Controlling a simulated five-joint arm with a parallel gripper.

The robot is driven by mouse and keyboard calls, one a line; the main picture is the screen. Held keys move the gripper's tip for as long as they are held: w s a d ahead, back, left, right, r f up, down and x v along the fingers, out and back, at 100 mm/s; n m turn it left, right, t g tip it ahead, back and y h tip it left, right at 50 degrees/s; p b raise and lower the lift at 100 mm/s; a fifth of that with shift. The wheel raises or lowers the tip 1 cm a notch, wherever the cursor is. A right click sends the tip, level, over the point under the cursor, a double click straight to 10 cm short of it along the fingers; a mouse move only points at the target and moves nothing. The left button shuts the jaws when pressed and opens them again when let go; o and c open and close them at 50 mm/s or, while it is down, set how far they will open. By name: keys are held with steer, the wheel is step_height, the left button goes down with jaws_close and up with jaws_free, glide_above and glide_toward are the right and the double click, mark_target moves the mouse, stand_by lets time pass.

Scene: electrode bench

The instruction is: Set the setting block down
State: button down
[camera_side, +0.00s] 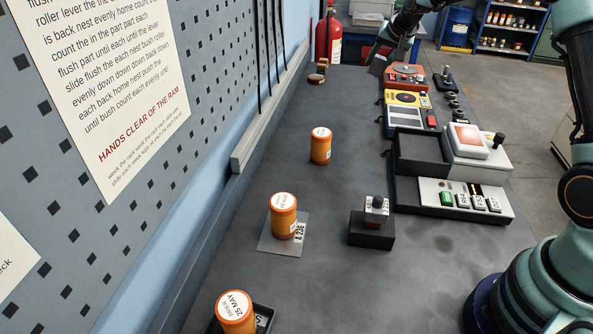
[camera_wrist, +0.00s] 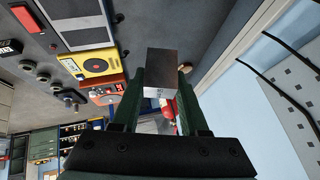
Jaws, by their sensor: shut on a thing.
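My gripper (camera_wrist: 162,98) is shut on the setting block (camera_wrist: 167,66) in the wrist view. The block has a dark grey face and a pale face with small print, and sits between the two green fingertips. In the side view my gripper (camera_side: 385,50) is at the far end of the bench, near the top edge. The block there is small and hard to make out, and I cannot tell its height above the bench.
Orange jars stand along the bench, one (camera_side: 284,216) on a grey card. Instruments, including a yellow unit (camera_side: 407,98), and an open dark tray (camera_side: 421,152) line the right edge.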

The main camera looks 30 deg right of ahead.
steer(key=shift+a+r, duration=0.1)
steer(key=shift+r, duration=0.4)
steer(key=s+a+n+y, duration=0.1)
steer(key=s+a+n, duration=0.6)
steer(key=s+a, duration=0.3)
steer(key=f, duration=2)
steer(key=shift+w, duration=0.2)
steer(key=shift+f, duration=0.1)
steer(key=shift+c, duration=2.2)
jaws_free()
